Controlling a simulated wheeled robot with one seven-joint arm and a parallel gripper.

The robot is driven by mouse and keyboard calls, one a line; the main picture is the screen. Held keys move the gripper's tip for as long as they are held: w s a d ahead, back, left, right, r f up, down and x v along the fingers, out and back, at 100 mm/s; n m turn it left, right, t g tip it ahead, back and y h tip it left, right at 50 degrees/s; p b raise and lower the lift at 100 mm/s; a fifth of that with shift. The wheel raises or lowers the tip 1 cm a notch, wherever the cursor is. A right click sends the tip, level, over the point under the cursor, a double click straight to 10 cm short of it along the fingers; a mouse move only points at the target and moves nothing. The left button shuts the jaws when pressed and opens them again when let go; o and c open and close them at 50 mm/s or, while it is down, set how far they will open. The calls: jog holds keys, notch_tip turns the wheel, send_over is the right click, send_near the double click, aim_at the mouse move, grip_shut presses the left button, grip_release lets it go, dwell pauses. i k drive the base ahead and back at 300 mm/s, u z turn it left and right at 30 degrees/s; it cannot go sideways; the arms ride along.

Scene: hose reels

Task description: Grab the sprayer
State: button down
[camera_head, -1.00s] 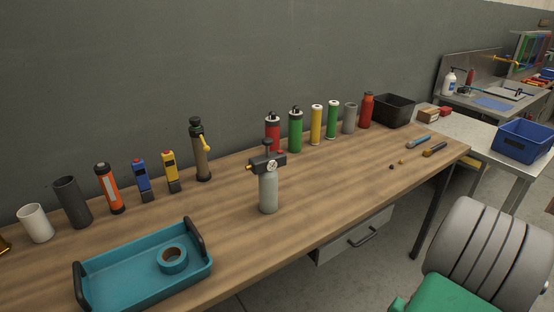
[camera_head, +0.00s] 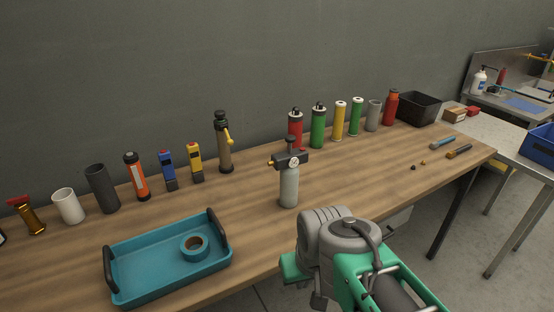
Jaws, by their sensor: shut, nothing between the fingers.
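Two things on the wooden bench look sprayer-like, and I cannot tell for certain which is the sprayer. One is a pale grey bottle with a dark head, a round gauge and a top knob (camera_head: 289,185), upright near the middle of the bench. The other is a brown cylinder with a black top and a yellow lever (camera_head: 225,150), upright in the back row. Nothing holds either one. My grey and green arm rises at the bottom, in front of the bench and to the right of the grey bottle. My gripper's fingers do not show.
A teal tray (camera_head: 112,273) with a tape roll (camera_head: 194,247) is at the front left. Several cylinders and tools line the bench (camera_head: 390,172) at the back. A black bin (camera_head: 417,106) is at the far right. Bare wood surrounds the grey bottle.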

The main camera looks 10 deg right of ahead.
aim_at(287, 164)
jog(key=u, duration=3.8)
jog(key=k, duration=0.85)
jog(key=z, duration=1.15)
